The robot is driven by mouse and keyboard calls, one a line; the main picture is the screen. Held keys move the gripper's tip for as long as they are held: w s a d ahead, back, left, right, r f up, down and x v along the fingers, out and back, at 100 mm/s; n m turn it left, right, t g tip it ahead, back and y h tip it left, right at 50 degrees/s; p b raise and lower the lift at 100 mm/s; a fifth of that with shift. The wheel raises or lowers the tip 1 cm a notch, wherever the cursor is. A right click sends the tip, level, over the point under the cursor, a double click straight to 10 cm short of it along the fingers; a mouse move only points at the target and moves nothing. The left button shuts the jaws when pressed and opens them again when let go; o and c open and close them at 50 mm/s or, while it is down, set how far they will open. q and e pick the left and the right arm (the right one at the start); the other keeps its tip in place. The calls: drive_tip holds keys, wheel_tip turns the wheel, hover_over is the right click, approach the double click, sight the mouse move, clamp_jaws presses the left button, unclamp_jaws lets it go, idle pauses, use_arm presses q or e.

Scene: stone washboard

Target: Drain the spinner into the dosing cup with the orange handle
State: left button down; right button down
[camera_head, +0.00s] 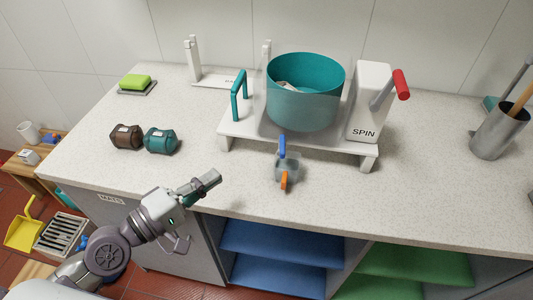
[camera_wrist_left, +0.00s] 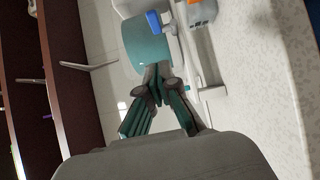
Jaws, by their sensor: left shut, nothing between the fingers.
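The spinner is a teal drum (camera_head: 305,95) on a white stand (camera_head: 240,130), with a white box marked SPIN (camera_head: 366,105) at its right and a red-ended crank (camera_head: 401,84). A blue lever (camera_head: 282,147) sticks out at its front, also seen in the left wrist view (camera_wrist_left: 154,21). The grey translucent dosing cup (camera_head: 286,166) with an orange handle (camera_head: 284,181) stands upright at the stand's front edge, by the lever. Its contents are unclear. My left gripper (camera_head: 212,178) is shut and empty, left of the cup near the counter's front edge. My right gripper is not seen.
A teal handle (camera_head: 239,96) rises at the spinner's left. Brown (camera_head: 126,136) and teal (camera_head: 160,140) weights lie on the left counter, behind them a green sponge (camera_head: 135,81). A grey utensil pot (camera_head: 497,131) stands right. The front right counter is clear.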

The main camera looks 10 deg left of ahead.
use_arm(q)
drive_tip(key=p, duration=0.5)
approach(280, 142)
drive_tip(key=w, duration=0.4)
drive_tip(key=d, duration=0.1)
drive_tip(key=p, duration=0.1)
drive_tip(key=d+f, duration=0.1)
drive_tip(key=shift+w+d+p, duration=0.35)
drive_tip(key=shift+w+p, duration=0.05)
drive_tip(key=shift+d+f, duration=0.1)
drive_tip(key=shift+d, duration=0.35)
